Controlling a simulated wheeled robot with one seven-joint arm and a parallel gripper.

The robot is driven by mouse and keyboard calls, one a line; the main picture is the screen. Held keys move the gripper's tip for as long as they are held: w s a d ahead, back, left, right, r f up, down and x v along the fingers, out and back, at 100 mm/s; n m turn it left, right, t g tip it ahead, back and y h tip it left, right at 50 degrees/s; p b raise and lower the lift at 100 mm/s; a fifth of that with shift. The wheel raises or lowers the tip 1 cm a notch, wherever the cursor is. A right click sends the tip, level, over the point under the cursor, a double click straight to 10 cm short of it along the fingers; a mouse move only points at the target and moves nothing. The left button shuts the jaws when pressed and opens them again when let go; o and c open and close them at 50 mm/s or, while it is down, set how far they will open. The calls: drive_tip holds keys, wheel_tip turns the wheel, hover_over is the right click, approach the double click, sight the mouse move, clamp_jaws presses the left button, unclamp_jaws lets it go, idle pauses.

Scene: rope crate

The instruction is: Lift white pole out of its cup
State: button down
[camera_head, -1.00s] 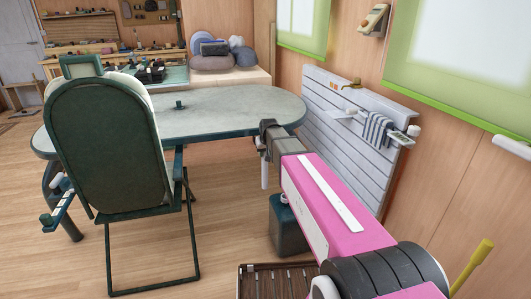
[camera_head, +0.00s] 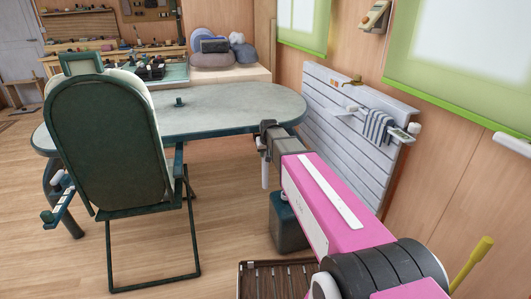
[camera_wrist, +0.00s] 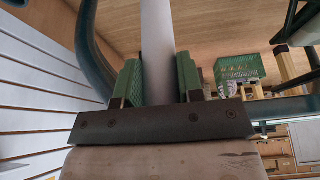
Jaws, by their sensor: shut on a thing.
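The white pole (camera_wrist: 157,45) runs up the middle of the wrist view, between the two green pads of my gripper (camera_wrist: 158,78). The pads press on it from both sides, so my gripper is shut on it. In the head view, a short stretch of the white pole (camera_head: 264,175) hangs upright below my gripper (camera_head: 266,138), near the right end of the table. Its lower end shows there beside the upper left of a dark green container (camera_head: 288,228). I cannot tell whether this container is the pole's cup.
The grey-green table (camera_head: 235,105) lies just behind my gripper, with a green chair (camera_head: 112,140) at its left. A slatted wall panel (camera_head: 340,125) stands close on the right. A brown slatted crate (camera_head: 275,265) is on the floor in front. Floor is free between chair and container.

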drive_tip(key=shift+f, duration=0.1)
idle(0.3)
drive_tip(key=shift+f, duration=0.3)
